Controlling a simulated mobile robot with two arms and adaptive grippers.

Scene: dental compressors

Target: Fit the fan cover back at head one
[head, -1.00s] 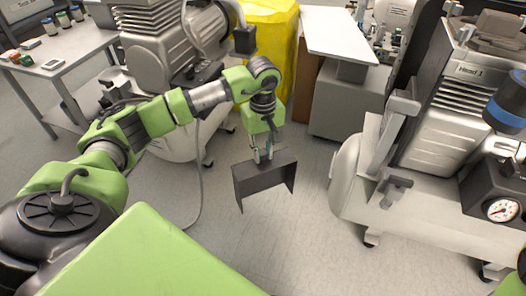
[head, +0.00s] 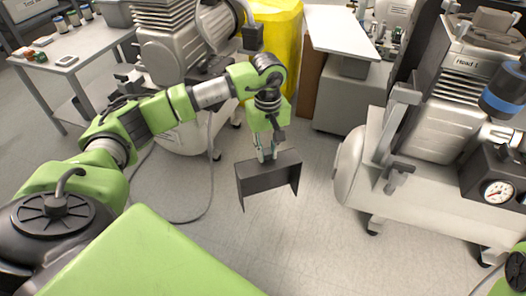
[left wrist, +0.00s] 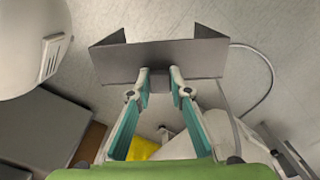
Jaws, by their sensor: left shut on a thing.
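The fan cover, a dark grey bent sheet with two side flanges (head: 268,178), hangs in the air over the floor in the head view. My left gripper (head: 266,153) is shut on its top edge. In the left wrist view the cover (left wrist: 160,60) spans the top middle, with the fingertips (left wrist: 160,80) closed on a small tab at its edge. The compressor head marked "Head 1" (head: 458,100) stands at the right, apart from the cover, on a pale tank (head: 420,190). My right gripper is not in view; only a bit of green arm shows at the lower right corner.
A gauge box (head: 497,185) and a blue-banded cylinder (head: 505,95) sit beside head one. Another compressor (head: 170,50) stands behind my left arm. A yellow bin (head: 280,40) and white-topped cabinet (head: 343,35) stand behind. The floor (head: 300,235) between is clear.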

